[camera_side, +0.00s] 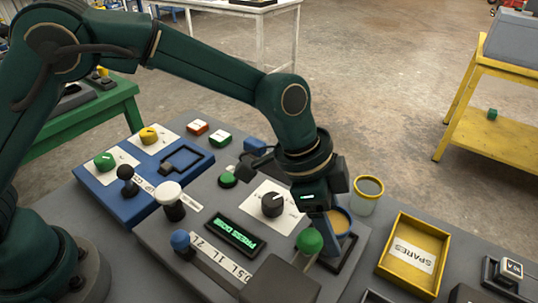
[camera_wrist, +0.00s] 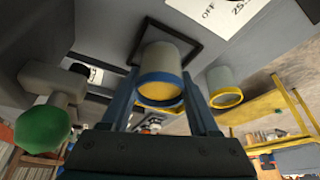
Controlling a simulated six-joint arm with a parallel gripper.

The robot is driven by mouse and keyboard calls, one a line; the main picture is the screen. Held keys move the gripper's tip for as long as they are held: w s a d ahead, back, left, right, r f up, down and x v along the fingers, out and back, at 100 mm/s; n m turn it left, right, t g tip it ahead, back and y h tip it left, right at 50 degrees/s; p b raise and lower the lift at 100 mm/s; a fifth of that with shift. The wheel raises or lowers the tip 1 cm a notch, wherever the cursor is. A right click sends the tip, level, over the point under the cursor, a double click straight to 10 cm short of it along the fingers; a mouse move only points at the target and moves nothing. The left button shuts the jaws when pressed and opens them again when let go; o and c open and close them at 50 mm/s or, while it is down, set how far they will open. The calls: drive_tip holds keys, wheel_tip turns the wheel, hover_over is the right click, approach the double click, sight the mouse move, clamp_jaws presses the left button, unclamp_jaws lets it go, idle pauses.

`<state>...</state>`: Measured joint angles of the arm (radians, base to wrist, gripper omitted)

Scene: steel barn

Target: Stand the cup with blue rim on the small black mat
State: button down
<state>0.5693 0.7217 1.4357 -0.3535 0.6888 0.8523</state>
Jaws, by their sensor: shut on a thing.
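The cup with blue rim (camera_wrist: 161,88) is pale outside and yellow inside. It stands upright between the two fingers of my gripper (camera_wrist: 164,108), which is shut on it. In the side view my gripper (camera_side: 328,222) points down and partly hides the cup (camera_side: 342,222). The small black mat (camera_wrist: 194,47) is a dark-edged square under the cup's base, and it also shows in the side view (camera_side: 349,250). The base overlaps the mat in the wrist view. I cannot tell whether it touches the mat or is just above it.
A cup with yellow rim (camera_side: 367,192) stands close behind, to the right. A yellow spares tray (camera_side: 413,225) lies further right. A green knob (camera_side: 309,241) rises close to the left of my gripper. A panel with a display (camera_side: 233,236) and dial (camera_side: 272,205) fills the left.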

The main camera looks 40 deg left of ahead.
drive_tip(key=r, duration=0.4)
drive_tip(key=shift+w+a, duration=0.15)
drive_tip(key=shift+a, duration=0.25)
drive_tip(key=w+a+r, duration=0.2)
drive_tip(key=a+r, duration=0.4)
drive_tip(key=a, duration=0.4)
drive_tip(key=w+a+f+n+t, duration=0.15)
drive_tip(key=w+a, duration=0.25)
drive_tip(key=a, duration=0.5)
drive_tip(key=w+a+f+n, duration=0.2)
drive_tip(key=w+a+n, duration=0.15)
drive_tip(key=a, duration=0.55)
drive_tip(key=shift+y, duration=0.4)
drive_tip(key=w+d+f, duration=0.1)
drive_tip(key=d+f, duration=0.1)
drive_tip(key=d, duration=0.1)
drive_tip(key=w+d+f, duration=0.1)
drive_tip(key=d+f, duration=0.1)
drive_tip(key=d, duration=0.2)
drive_tip(key=w+d+f, duration=0.1)
drive_tip(key=d+f, duration=0.1)
drive_tip(key=d, duration=0.2)
drive_tip(key=shift+w+f, duration=0.1)
drive_tip(key=shift+d+f, duration=0.1)
drive_tip(key=shift+f, duration=1.95)
